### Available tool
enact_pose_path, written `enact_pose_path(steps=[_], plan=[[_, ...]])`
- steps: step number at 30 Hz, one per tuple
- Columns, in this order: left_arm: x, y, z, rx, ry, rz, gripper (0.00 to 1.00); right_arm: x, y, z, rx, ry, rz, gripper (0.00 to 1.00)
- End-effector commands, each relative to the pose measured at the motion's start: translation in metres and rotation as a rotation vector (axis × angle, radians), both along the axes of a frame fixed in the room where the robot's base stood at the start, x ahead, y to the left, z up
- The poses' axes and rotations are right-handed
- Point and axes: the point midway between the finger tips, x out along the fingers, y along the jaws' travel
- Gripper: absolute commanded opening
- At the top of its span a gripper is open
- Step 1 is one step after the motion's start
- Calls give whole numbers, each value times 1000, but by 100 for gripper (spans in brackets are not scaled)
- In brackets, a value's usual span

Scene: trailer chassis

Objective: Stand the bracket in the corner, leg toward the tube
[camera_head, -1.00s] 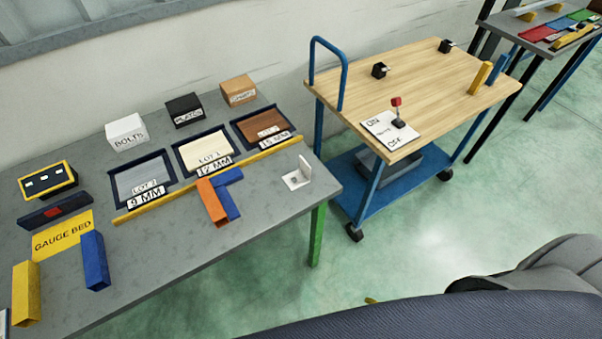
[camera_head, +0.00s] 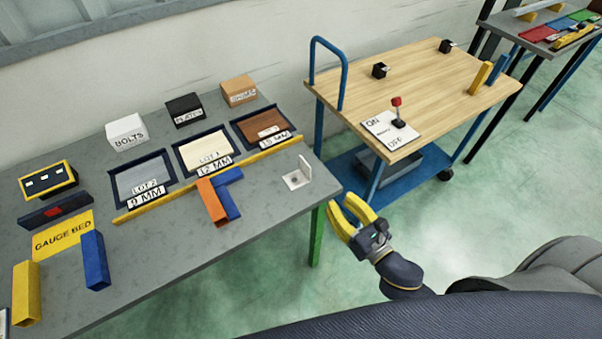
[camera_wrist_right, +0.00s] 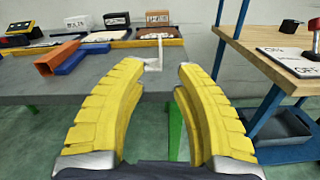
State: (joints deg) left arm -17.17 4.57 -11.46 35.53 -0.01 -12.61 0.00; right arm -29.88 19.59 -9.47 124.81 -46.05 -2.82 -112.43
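The bracket (camera_head: 298,174) is a small white L-shaped piece near the right end of the grey table, one plate flat and the other upright. In the right wrist view the bracket (camera_wrist_right: 153,66) shows beyond the fingertips. An orange tube (camera_head: 212,202) and a blue tube (camera_head: 229,193) lie side by side to its left, meeting in a corner shape. My right gripper (camera_head: 351,212) has yellow fingers, spread apart and empty, off the table's right edge and short of the bracket. It also shows open in the right wrist view (camera_wrist_right: 161,72). My left gripper is not in view.
A yellow rail (camera_head: 208,181) runs behind the tubes, before several lot trays. Boxes (camera_head: 126,131) stand at the back. A wooden-topped cart (camera_head: 420,85) with a blue handle is to the right. Bare table (camera_head: 170,250) lies in front of the tubes.

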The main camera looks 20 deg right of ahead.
Motion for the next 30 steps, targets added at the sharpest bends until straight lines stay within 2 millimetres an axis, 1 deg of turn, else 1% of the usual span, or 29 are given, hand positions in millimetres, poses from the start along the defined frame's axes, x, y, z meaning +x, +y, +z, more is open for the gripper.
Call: enact_pose_path(steps=[3,6,10,14,24,30], plan=[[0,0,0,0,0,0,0,0,0,-1,-86,-26,2,31],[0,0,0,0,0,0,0,1,1,-1,-125,-38,3,31],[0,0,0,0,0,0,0,10,4,-1,-143,-45,3,31],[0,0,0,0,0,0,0,27,9,0,-143,-45,3,31],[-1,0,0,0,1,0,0,79,23,-1,-141,-43,2,31],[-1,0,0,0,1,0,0,103,31,-1,-139,-41,2,31]])
